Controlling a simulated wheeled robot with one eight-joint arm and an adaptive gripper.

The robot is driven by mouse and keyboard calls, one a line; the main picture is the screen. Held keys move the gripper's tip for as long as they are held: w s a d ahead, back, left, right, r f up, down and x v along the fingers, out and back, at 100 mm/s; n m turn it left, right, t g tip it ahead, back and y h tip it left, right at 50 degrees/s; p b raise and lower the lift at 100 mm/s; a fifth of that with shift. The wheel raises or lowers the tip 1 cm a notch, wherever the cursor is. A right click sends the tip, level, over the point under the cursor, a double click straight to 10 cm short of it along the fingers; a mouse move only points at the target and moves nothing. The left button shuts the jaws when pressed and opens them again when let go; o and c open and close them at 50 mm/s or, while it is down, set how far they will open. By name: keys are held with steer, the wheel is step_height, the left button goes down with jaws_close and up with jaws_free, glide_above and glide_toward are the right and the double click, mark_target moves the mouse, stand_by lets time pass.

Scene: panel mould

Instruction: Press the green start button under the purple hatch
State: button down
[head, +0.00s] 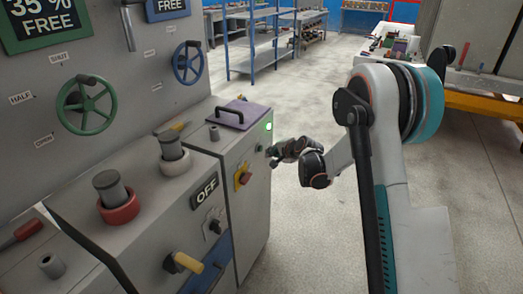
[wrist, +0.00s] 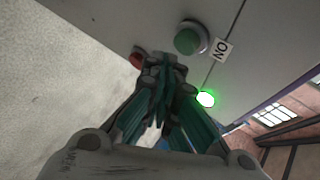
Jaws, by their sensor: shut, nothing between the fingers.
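The purple hatch (head: 240,113), with a black handle, lies flat on top of the grey cabinet at the middle of the head view. In the wrist view a round green button (wrist: 189,39) with a grey collar sits on the cabinet face beside an ON label (wrist: 222,49). My gripper (wrist: 157,66) is shut and empty, its tips just below and left of the green button in the picture. Whether the tips touch the panel I cannot tell.
A lit green lamp (wrist: 205,99) shows near the green button; it also glows in the head view (head: 268,127). A red button (wrist: 137,58) is left of my fingertips. A yellow-and-red switch (head: 243,176) is on the cabinet front. Open floor lies behind my arm.

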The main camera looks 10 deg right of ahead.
steer(key=s+d, duration=0.1)
steer(key=d, duration=0.1)
steer(key=s+d, duration=0.1)
steer(key=shift+s+d, duration=0.35)
steer(key=shift+d, duration=0.05)
steer(key=shift+r, duration=0.1)
stand_by(0.4)
steer(key=s+a+r+n+g+h, duration=0.1)
steer(key=s+a+r+n, duration=0.15)
steer(key=s+r, duration=0.65)
steer(key=s+a+r+n+g, duration=0.1)
steer(key=s+r+n, duration=0.3)
steer(key=s+r, duration=0.5)
steer(key=s+f+n+g+h, duration=0.1)
steer(key=s+n, duration=0.2)
steer(key=s, duration=1.1)
steer(key=s+d+n+g+h, duration=0.1)
steer(key=s+n+h, duration=0.1)
steer(key=s, duration=1.2)
steer(key=shift+s+d+f+n, duration=0.25)
steer(key=shift+f+n, duration=0.1)
steer(key=shift+n, duration=0.2)
